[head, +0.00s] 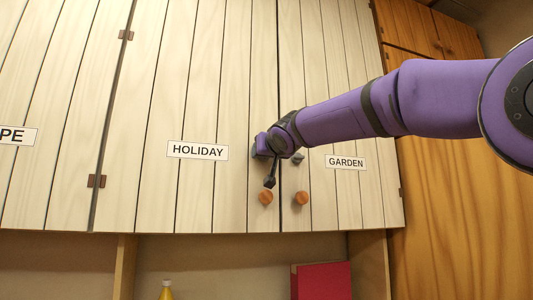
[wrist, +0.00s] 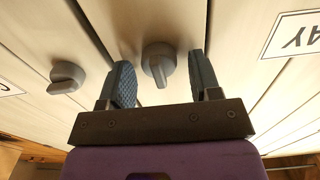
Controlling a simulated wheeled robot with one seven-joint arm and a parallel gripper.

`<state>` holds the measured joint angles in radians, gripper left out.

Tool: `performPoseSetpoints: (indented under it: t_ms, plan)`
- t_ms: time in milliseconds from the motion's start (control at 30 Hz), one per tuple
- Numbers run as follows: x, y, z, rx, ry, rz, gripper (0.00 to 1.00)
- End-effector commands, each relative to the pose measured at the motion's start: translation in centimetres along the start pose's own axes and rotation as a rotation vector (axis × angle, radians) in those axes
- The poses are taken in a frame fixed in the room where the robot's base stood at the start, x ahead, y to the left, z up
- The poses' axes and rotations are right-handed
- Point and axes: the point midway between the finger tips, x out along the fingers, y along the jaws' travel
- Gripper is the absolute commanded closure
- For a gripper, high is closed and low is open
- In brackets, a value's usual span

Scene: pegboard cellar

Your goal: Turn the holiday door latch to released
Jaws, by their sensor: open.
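The holiday door (head: 190,100) is pale planked wood with a white HOLIDAY label (head: 198,150). Its latch (wrist: 159,62) is a grey round knob with a raised grip. In the wrist view the grip runs nearly up and down the picture. My gripper (wrist: 160,68) is open, with one finger on each side of this latch. Gaps show between the fingers and the latch. In the head view my gripper (head: 260,148) is at the door's right edge and hides the latch.
The garden door (head: 345,100) adjoins on the right, with its own grey latch (head: 297,158), also in the wrist view (wrist: 66,77). Round wooden knobs (head: 265,198) (head: 302,198) sit below. A red box (head: 321,281) and a yellow bottle (head: 166,291) stand under the cupboard.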

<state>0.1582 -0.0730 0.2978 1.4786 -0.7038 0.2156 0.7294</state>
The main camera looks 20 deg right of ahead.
Motion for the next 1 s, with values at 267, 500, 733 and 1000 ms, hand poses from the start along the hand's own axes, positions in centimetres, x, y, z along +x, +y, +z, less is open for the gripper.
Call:
performPoseSetpoints:
  t_ms: [267, 500, 733, 1000]
  plan:
    - [-2.0, -0.1, -0.1, -0.001, 0.002, -0.001, 0.42]
    - [-6.3, -0.1, -0.1, -0.001, 0.002, -0.001, 0.42]
    - [-9.6, 0.0, 0.0, 0.0, 0.001, 0.0, 0.42]
    - [-10.8, 0.0, 0.0, 0.0, 0.0, 0.0, 0.42]
